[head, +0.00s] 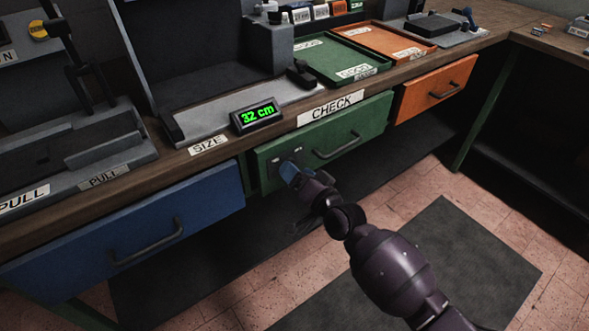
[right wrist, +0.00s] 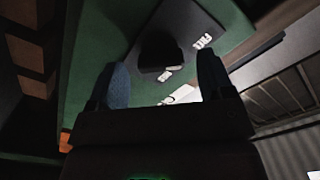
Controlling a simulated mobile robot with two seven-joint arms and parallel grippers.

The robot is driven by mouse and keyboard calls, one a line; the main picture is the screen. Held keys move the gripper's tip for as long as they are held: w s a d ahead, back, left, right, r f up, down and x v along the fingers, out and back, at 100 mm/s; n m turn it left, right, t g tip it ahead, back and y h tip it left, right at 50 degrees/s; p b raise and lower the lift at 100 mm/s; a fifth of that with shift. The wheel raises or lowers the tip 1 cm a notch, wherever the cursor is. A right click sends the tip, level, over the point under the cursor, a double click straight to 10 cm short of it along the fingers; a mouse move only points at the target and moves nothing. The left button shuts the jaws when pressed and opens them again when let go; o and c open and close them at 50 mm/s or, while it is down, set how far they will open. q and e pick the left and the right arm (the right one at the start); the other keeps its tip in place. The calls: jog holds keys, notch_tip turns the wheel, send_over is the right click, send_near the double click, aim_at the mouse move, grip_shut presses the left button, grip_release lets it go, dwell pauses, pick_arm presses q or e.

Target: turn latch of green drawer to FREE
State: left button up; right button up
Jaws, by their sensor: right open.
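The green drawer (head: 372,124) sits under the bench between a blue and an orange drawer, and it looks closed. Its dark latch plate (head: 297,156) is at the left end of its front, partly hidden by my right gripper (head: 290,172). My left gripper is not in view.
The blue drawer (head: 130,235) is at the left and the orange drawer (head: 436,88) at the right. The green drawer's bar handle (head: 337,146) is right of the latch. The floor in front is clear.

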jog(key=p+v, duration=0.1)
jog(key=v, duration=0.8)
dwell(0.7)
